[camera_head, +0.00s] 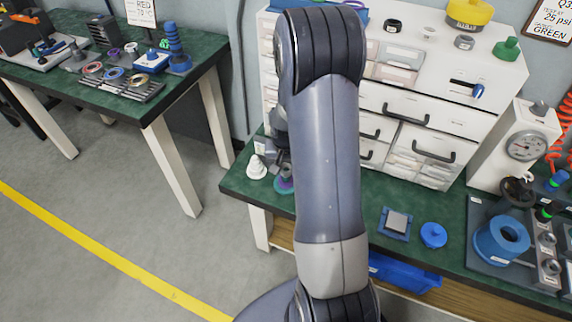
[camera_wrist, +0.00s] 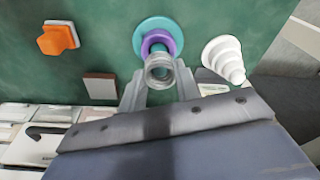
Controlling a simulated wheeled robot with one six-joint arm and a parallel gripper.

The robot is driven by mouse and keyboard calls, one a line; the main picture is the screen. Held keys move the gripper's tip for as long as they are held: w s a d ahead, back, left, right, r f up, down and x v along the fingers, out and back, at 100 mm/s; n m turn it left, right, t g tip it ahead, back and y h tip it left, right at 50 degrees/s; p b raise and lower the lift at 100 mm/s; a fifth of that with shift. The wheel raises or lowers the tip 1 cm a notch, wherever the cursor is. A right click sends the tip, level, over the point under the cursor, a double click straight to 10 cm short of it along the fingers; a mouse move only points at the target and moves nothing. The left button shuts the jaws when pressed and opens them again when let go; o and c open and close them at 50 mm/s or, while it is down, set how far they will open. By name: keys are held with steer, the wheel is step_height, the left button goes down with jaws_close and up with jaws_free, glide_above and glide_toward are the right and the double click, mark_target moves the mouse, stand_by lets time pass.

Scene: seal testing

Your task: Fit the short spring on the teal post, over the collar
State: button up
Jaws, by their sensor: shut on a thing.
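The teal post (camera_wrist: 146,46) stands on a round teal base (camera_wrist: 142,28) with a purple collar (camera_wrist: 172,38) around it. In the wrist view my gripper (camera_wrist: 160,84) is shut on the short spring (camera_wrist: 160,73), a small grey coil seen nearly end-on. The spring is nearer the camera than the collar and overlaps the post in the picture. I cannot tell whether its far end is around the post or just above it. In the head view the purple and teal base (camera_head: 285,186) shows beside my arm, which hides most of the gripper and the spring.
A white stepped cone (camera_wrist: 224,58) stands close to the right of the post; the head view shows it too (camera_head: 257,167). An orange block (camera_wrist: 57,40) and a brown block (camera_wrist: 99,86) lie to the left. A white drawer cabinet (camera_head: 450,95) backs the green bench.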

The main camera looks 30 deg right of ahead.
steer(key=shift+f+b, duration=0.35)
steer(key=shift+f, duration=0.2)
steer(key=o, duration=1.1)
steer(key=shift+c, duration=0.2)
steer(key=shift+r+p, duration=2.45)
steer(key=shift+r, duration=1.1)
